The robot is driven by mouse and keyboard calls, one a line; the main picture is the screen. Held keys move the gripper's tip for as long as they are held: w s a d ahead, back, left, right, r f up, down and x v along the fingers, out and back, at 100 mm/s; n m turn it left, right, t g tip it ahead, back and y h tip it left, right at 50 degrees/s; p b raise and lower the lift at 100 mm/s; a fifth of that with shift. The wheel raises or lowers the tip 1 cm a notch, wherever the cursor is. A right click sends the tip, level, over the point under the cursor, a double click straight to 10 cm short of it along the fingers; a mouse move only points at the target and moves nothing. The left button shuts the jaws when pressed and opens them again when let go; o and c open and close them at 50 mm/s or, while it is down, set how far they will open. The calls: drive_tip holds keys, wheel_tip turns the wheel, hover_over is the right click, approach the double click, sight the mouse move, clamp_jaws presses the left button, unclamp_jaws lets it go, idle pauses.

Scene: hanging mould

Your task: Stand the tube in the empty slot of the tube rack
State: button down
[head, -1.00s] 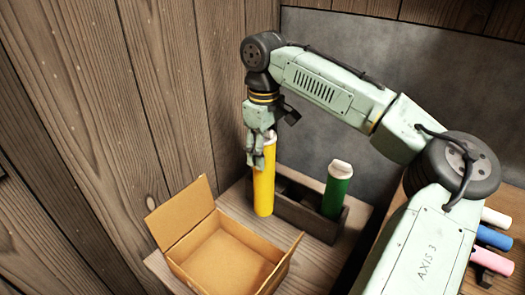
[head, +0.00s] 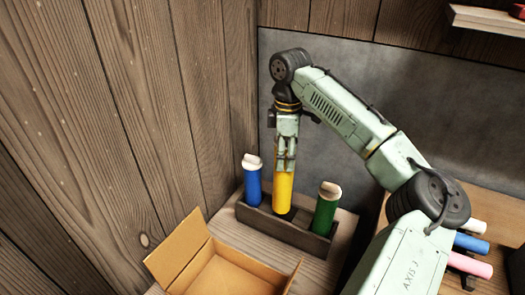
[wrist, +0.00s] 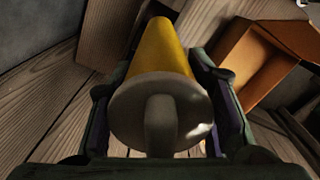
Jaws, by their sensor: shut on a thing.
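The yellow tube (head: 283,193) is upright in my gripper (head: 286,165), which is shut on its upper part. In the wrist view the tube (wrist: 160,48) points away between the fingers, its pale cap and loop handle nearest the camera. The tube rack (head: 262,223) is a long, dark wooden block with a blue tube (head: 252,184) in its left end and a green tube (head: 325,210) in its right end. The yellow tube's lower end is at the dark middle slot, between them. I cannot tell whether it is above the slot or just inside.
An open cardboard box (head: 178,250) stands in front of the rack, at left. A plank wall (head: 165,110) is close on the left and a grey panel (head: 390,80) is behind. White, blue and pink tubes (head: 470,266) lie on the right-hand bench.

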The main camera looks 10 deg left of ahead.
sight(288, 189)
drive_tip(key=shift+n, duration=0.3)
drive_tip(key=f+b, duration=0.2)
drive_tip(key=f, duration=0.1)
drive_tip(key=d+f+b, duration=0.1)
drive_tip(key=f+b, duration=0.1)
drive_tip(key=f, duration=0.2)
drive_tip(key=f+b, duration=0.2)
drive_tip(key=f, duration=0.1)
drive_tip(key=shift+w+d+f+b, duration=0.2)
drive_tip(key=shift+d+f+b, duration=0.05)
drive_tip(key=shift+b, duration=0.1)
drive_tip(key=shift+r+p, duration=0.1)
drive_tip(key=shift+p, duration=0.4)
drive_tip(key=shift+s+f+p, duration=0.1)
drive_tip(key=shift+f+p, duration=0.2)
drive_tip(key=shift+f, duration=1.15)
idle(1.9)
drive_tip(key=c, duration=1.3)
unclamp_jaws()
drive_tip(key=shift+o, duration=1.3)
drive_tip(key=shift+f, duration=0.15)
drive_tip(key=shift+o, duration=1.2)
